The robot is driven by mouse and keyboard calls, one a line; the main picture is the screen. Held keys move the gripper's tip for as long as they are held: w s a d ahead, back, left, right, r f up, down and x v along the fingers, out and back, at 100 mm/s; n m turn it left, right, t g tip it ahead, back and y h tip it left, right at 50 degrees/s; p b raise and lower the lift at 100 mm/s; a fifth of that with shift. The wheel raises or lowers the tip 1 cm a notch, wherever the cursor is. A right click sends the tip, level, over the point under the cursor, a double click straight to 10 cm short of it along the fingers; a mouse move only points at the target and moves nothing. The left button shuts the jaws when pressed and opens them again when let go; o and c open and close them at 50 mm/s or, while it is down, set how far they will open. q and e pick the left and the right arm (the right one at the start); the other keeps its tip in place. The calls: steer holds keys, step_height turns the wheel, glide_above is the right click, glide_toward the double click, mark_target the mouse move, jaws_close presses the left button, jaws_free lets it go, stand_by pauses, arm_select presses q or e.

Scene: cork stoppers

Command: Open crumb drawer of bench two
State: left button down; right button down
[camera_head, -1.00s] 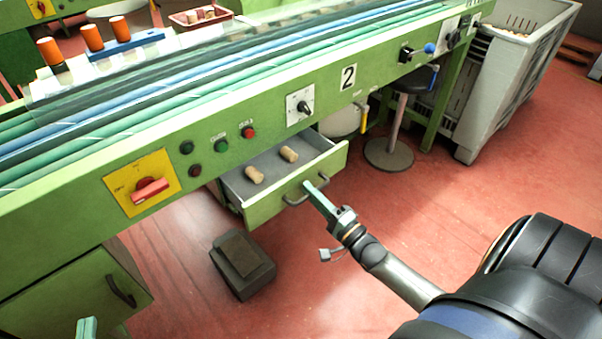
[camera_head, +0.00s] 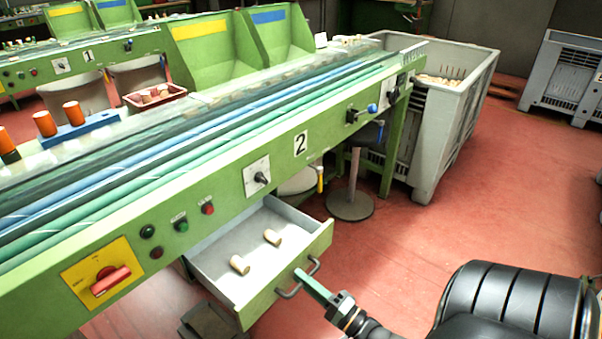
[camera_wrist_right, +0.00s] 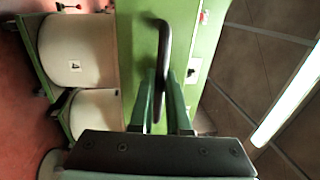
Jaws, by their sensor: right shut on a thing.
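The crumb drawer (camera_head: 290,283) of the green bench two (camera_head: 225,190) is pulled well out, and its grey inside shows with two corks (camera_head: 239,265) lying in it. Its dark bow handle (camera_head: 313,266) is on the green front. My right gripper (camera_head: 303,275) is at the handle, shut on it. In the right wrist view the handle (camera_wrist_right: 161,50) runs between the two green fingers (camera_wrist_right: 160,100), in front of the green drawer front. My left gripper is not in the head view.
A grey-black block (camera_head: 208,322) lies on the floor below the drawer. A stool (camera_head: 350,200) stands under the bench, and a large grey crate (camera_head: 450,120) stands at its far end.

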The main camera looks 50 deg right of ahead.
steer(key=c, duration=1.2)
jaws_free()
steer(key=shift+o, duration=0.2)
steer(key=v, duration=1.2)
steer(key=shift+s, duration=0.3)
steer(key=shift+d, duration=0.1)
